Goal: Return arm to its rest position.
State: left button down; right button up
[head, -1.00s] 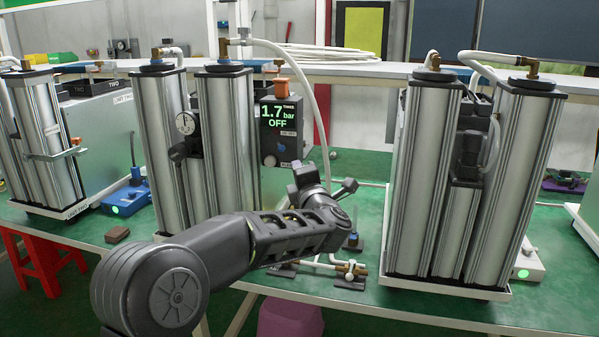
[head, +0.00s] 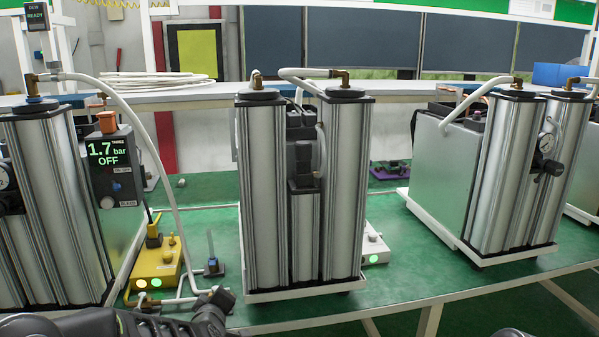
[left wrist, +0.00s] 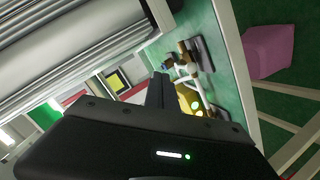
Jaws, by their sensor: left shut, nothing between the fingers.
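My left arm (head: 95,322) lies low along the bottom edge of the head view, left of centre, and is cut off by the frame. Its far end is in front of the green bench, near the white tubing. In the left wrist view my left gripper (left wrist: 160,88) is shut and empty, its dark fingers together beyond the black housing. It is apart from the silver columns there. My right gripper is not in view.
A twin-column unit (head: 300,190) stands mid-bench, with another (head: 530,180) to its right. A unit at left has a display (head: 103,152) reading 1.7 bar OFF. A yellow box (head: 155,264) and white tubing (head: 185,301) lie near my arm. A pink object (left wrist: 268,50) is below the bench.

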pick_arm(q)
jog(key=s+d+f+m+g+h, duration=0.2)
jog(key=s+d+f+m+g, duration=0.15)
jog(key=s+f, duration=0.65)
jog(key=s+d+f+m+g+h, duration=0.25)
jog(key=s+d+f+m, duration=0.35)
jog(key=f, duration=0.6)
jog(key=s+d+f+g+p, duration=0.1)
jog(key=s+f+g, duration=0.2)
jog(key=s, duration=1)
jog(key=s+d+f+g+h+p, duration=0.1)
jog(key=s+f+g, duration=0.3)
jog(key=s, duration=0.8)
notch_tip(320, 180, down, 3)
jog(key=shift+s+d+r, duration=0.15)
jog(key=shift+s+d, duration=0.25)
jog(key=shift+d, duration=0.15)
